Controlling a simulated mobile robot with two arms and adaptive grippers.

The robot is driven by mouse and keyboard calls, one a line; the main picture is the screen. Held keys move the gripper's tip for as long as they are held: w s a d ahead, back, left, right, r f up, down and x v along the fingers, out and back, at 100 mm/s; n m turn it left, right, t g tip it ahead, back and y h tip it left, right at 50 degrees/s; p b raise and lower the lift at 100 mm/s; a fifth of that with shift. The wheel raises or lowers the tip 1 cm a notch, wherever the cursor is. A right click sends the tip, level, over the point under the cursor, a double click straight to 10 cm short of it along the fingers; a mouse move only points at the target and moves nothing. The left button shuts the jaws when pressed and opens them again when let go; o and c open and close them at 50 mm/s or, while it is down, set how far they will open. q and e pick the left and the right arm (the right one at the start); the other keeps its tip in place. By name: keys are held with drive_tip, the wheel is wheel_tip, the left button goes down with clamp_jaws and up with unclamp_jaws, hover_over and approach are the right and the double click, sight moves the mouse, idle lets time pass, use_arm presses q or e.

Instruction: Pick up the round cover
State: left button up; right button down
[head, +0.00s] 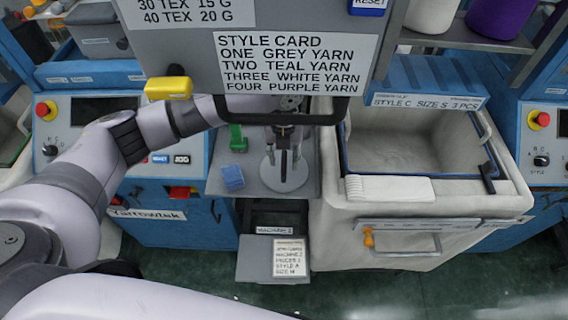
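The round cover (296,180) is a flat light-grey disc lying on a grey shelf (216,183) between the blue machine and the cream bin. My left gripper (284,165) points down over the disc, with its dark fingers in front of the disc's middle. The fingers hide the centre of the disc, so I cannot tell whether they touch it or how far apart they are. The upper part of the gripper is behind the handle of the hanging grey panel. My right gripper is not in view.
A green item (237,138) and a blue block (232,178) lie left of the disc. The grey style-card panel (190,55) and its black handle (290,119) hang close above. A cream bin (420,215) stands right, with a white folded cloth (389,188) on its edge.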

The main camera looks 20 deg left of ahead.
use_arm(q)
drive_tip(key=shift+f, duration=0.75)
drive_tip(key=shift+c, duration=0.3)
clamp_jaws()
